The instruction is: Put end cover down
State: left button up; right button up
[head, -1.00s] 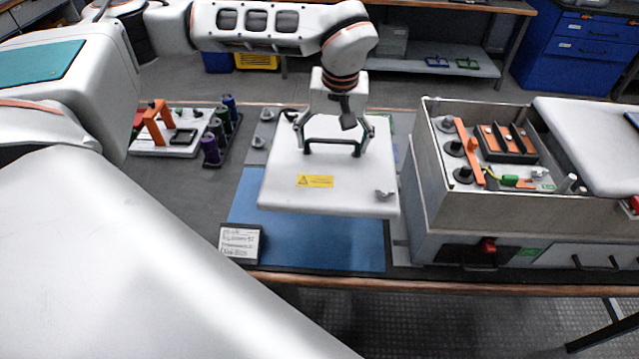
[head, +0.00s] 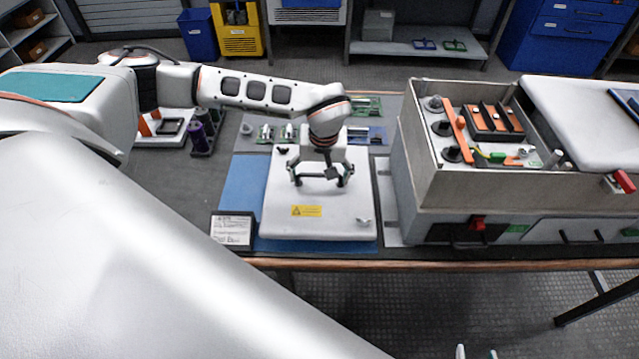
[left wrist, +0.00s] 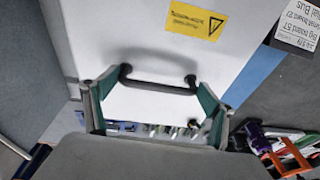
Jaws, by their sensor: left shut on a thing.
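The end cover (head: 335,215) is a white flat panel with a yellow warning label and a dark bar handle (left wrist: 160,82). It lies level over the blue mat (head: 242,190), at or just above it; I cannot tell whether it touches. My left gripper (head: 321,182) is shut on the handle, with its fingers at the two handle ends; it also shows in the left wrist view (left wrist: 155,105). My right gripper (head: 477,353) shows only as two fingertips apart at the bottom edge, with nothing visible between them.
The open capacitor bank box (head: 420,180) stands close right of the cover. A small sign (head: 233,230) stands at the cover's front left. Purple cylinders (head: 200,138) and small parts (head: 275,133) lie behind. The table's front edge (head: 400,264) is near.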

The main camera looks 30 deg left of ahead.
aim_at(319, 185)
pick_arm(q)
notch_tip(319, 185, down, 3)
jog(key=shift+f, duration=0.1)
dwell(0.3)
jog(key=o, duration=1.5)
jog(key=shift+f, duration=0.15)
jog(key=shift+c, duration=0.2)
jog(key=shift+r, duration=0.4)
notch_tip(319, 185, up, 11)
jog(key=s+d, duration=0.1)
jog(key=shift+s+d+r, duration=0.15)
jog(key=shift+s+d, duration=0.1)
jog(key=shift+d, duration=0.1)
